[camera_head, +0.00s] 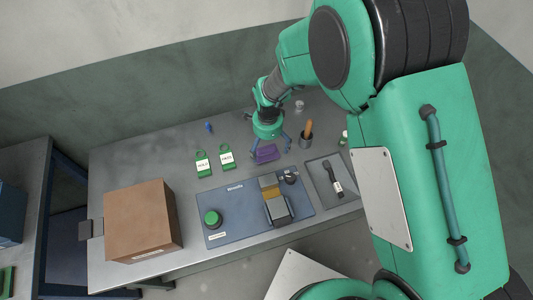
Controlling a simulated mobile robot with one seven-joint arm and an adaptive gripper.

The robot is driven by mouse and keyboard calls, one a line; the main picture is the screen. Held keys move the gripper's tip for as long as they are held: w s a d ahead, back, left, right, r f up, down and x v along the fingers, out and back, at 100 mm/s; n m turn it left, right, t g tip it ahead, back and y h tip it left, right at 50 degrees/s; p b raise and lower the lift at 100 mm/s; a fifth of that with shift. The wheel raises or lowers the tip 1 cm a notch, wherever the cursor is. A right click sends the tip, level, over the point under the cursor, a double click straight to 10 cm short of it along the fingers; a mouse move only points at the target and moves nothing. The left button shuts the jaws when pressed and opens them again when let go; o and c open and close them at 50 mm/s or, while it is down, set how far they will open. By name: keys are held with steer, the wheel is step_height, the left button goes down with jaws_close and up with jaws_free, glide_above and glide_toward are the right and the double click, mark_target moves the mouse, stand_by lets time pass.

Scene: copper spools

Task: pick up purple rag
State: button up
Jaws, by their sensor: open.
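A folded purple rag (266,153) lies on the grey table, a little right of the table's middle. My gripper (271,143) is above and just behind the rag, pointing down. Its fingers are spread, one at the rag's left side and one beyond its right side. The gripper is open and holds nothing. I cannot tell whether the fingertips touch the rag or the table.
A blue mat (222,231) with devices lies in front. A grey tray (318,176) and a brown box (143,221) flank it.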

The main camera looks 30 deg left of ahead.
mark_target(268, 156)
steer(key=shift+f, duration=0.15)
steer(key=shift+f+b, duration=0.85)
steer(key=shift+f, duration=1.6)
steer(key=c, duration=1.3)
steer(key=shift+o, duration=0.2)
step_height(268, 156, up, 10)
steer(key=p, duration=0.2)
